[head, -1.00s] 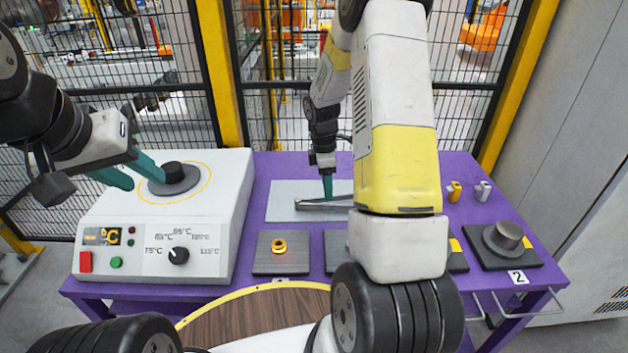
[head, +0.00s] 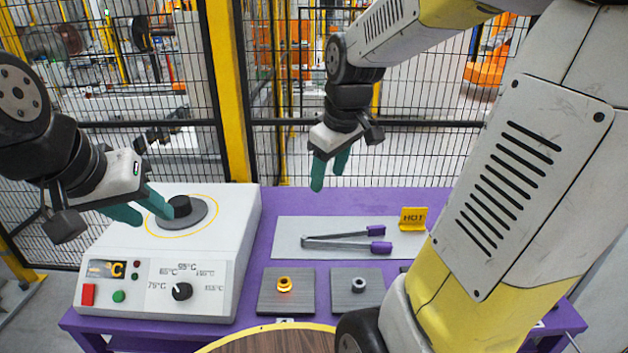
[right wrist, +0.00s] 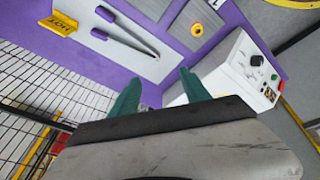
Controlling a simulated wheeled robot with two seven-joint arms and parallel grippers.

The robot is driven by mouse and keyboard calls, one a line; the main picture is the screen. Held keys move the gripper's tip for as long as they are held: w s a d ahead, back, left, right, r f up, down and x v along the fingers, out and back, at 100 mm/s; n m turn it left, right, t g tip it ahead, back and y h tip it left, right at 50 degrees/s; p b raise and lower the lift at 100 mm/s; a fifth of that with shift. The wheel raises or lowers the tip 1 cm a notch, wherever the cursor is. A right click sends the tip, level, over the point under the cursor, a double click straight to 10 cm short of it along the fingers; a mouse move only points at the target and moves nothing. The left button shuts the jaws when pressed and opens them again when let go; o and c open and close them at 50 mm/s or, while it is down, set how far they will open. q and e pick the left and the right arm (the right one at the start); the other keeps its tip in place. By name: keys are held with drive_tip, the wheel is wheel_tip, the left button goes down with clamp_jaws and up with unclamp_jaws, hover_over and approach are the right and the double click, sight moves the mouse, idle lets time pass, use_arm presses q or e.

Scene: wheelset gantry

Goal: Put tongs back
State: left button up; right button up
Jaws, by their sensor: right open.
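The tongs (head: 345,242), with metal arms and purple handle ends, lie on the light grey plate (head: 290,225) at the back of the purple table. They also show in the right wrist view (right wrist: 130,34). My right gripper (head: 328,180) is open and empty, above and behind the plate, clear of the tongs. Its teal fingers (right wrist: 157,90) are apart in the right wrist view. My left gripper (head: 156,215) has its teal fingers apart, over the white heater box, close to the dark round piece (head: 180,207); I cannot tell whether they touch it.
A yellow HOT sign (head: 413,218) stands at the plate's right end. Dark pads with a brass ring (head: 284,285) and a grey ring (head: 358,285) lie in front. The white heater box (head: 235,235) fills the left; a mesh fence stands behind.

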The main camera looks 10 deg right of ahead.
drive_tip(key=s+a+r+m+t, duration=0.1)
drive_tip(key=s+r+m, duration=0.1)
drive_tip(key=s, duration=0.3)
drive_tip(key=s+a+r+m+t+y, duration=0.1)
drive_tip(key=s+a+m, duration=0.1)
drive_tip(key=s+m, duration=0.2)
drive_tip(key=shift+s+a+r+t+y, duration=0.3)
drive_tip(key=shift+s+r, duration=0.1)
drive_tip(key=shift+s, duration=0.8)
